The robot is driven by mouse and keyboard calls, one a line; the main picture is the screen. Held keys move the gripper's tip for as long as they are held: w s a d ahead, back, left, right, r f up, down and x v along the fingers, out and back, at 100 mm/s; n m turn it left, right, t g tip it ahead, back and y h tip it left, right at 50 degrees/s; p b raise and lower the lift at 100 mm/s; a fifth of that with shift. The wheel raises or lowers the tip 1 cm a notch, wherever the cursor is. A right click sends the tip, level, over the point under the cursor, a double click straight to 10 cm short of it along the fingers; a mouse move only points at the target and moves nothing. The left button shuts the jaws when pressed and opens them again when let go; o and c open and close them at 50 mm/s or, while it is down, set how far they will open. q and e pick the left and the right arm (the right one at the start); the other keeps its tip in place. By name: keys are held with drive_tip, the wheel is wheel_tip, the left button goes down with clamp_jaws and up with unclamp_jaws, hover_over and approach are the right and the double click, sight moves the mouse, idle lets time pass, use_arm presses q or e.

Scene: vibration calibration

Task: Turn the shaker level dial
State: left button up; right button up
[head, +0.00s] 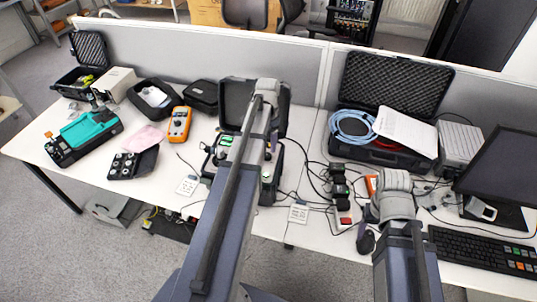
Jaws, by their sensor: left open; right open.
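An open black case (282,106) stands on the middle of the table, holding a unit with green lit parts (226,140) that appears to be the shaker unit. Its level dial cannot be made out; my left arm crosses in front of the panel. My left gripper (262,122) is over this case, open, its fingers small and partly hidden by its own arm. I cannot tell whether it touches anything. My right gripper (368,222) is open at the right, near the table's front edge and a dark computer mouse (366,242), with nothing seen in it.
An orange meter (180,124), teal device (90,130) and black connector box (132,163) lie to the left. A cable case (392,80), monitor (505,170) and keyboard (480,250) are at right. Black cables and a power strip (343,208) lie between the arms. A grey partition (190,48) runs behind.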

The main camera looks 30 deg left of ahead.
sight(268, 155)
use_arm(q)
wheel_tip(268, 155, down, 7)
drive_tip(key=b, duration=0.5)
drive_tip(key=shift+r+b, duration=0.2)
drive_tip(key=shift+b, duration=0.2)
drive_tip(key=shift+r, duration=0.1)
clamp_jaws()
